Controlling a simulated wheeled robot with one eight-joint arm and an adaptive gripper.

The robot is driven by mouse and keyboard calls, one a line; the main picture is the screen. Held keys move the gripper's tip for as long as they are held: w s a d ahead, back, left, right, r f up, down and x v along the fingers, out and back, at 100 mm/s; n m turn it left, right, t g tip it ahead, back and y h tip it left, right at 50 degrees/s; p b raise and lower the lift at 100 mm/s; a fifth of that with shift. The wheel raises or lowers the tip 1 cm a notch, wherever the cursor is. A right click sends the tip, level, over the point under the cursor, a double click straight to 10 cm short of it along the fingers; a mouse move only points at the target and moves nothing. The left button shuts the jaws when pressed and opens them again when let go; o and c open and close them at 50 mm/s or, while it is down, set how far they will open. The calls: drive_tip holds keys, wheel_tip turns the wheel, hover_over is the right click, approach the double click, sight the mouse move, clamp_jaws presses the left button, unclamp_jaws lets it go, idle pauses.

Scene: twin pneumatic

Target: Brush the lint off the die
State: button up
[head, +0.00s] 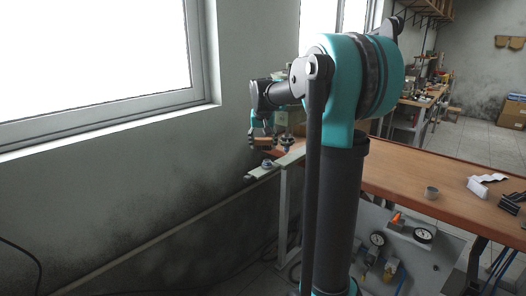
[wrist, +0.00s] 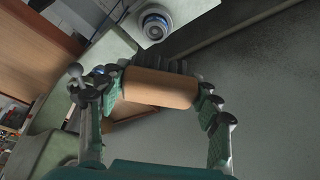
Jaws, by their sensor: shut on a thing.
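My gripper (head: 263,139) is at the far left end of the orange-brown bench in the head view. In the wrist view my gripper (wrist: 160,86) is shut on a brush (wrist: 158,88), with one finger at each end of its tan wooden block. The brush's dark bristles show along the block's far side. The brush also shows small in the head view (head: 265,143). Beyond it in the wrist view is a round pale fitting with a dark centre and blue ring (wrist: 154,27), apart from the bristles. I cannot tell whether this is the die. No lint can be made out.
The bench (head: 385,178) runs right, with a small grey cup (head: 431,192), white crumpled pieces (head: 481,186) and dark parts (head: 510,203) on it. A pale bracket (head: 274,164) juts from its left end near the wall. A panel with gauges (head: 410,245) hangs below.

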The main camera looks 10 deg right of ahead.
drive_tip(key=shift+r, duration=2)
